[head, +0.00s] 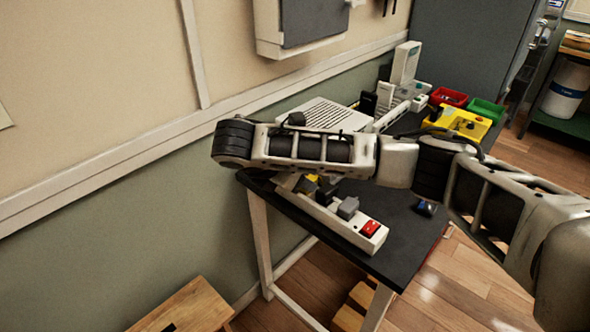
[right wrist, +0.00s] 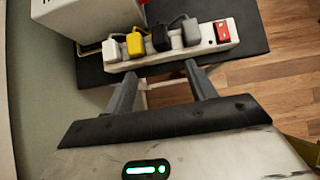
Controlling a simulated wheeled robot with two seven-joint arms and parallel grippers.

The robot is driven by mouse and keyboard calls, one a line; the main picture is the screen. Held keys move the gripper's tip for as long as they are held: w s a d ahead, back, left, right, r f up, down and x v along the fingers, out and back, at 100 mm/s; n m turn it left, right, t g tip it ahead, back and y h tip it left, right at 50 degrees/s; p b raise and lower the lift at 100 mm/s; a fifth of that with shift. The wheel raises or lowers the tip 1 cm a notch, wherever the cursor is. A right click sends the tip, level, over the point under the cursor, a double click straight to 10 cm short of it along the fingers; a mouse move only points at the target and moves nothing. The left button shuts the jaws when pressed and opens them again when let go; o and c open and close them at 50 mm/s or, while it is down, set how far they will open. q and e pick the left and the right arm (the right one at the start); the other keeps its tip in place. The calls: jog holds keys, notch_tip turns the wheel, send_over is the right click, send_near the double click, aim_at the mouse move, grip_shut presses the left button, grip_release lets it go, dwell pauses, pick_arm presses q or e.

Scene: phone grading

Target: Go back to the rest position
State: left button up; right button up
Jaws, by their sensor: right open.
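My right arm (head: 320,150) comes in from the right of the head view and reaches across above the dark table (head: 410,235). Its gripper cannot be made out there. In the right wrist view my right gripper (right wrist: 160,75) is open, its two grey fingers apart with nothing held between them. The fingers point toward the white power strip (right wrist: 170,50), which lies beyond them on the table. My left arm and gripper are not in view.
The power strip (head: 335,220) carries several plugs and a red switch (head: 370,228) near the table's front edge. Behind my arm are a white slotted box (head: 325,114), and red (head: 448,97), green (head: 487,108) and yellow bins (head: 470,124). A wooden stool (head: 190,308) stands at lower left.

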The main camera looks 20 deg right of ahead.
jog(key=s+a+f+m+t+y, duration=0.1)
jog(key=s+a+f+m+y, duration=0.35)
jog(key=a+f, duration=0.4)
jog(key=s+a+f+m+y, duration=0.3)
jog(key=s+a+f+y, duration=0.25)
jog(key=a+f, duration=0.3)
jog(key=s+d+f+m+t, duration=0.5)
jog(key=s+d+m, duration=0.6)
jog(key=s+m, duration=0.1)
jog(key=shift+m+t, duration=0.3)
jog(key=shift+m, duration=0.05)
jog(key=shift+c, duration=0.4)
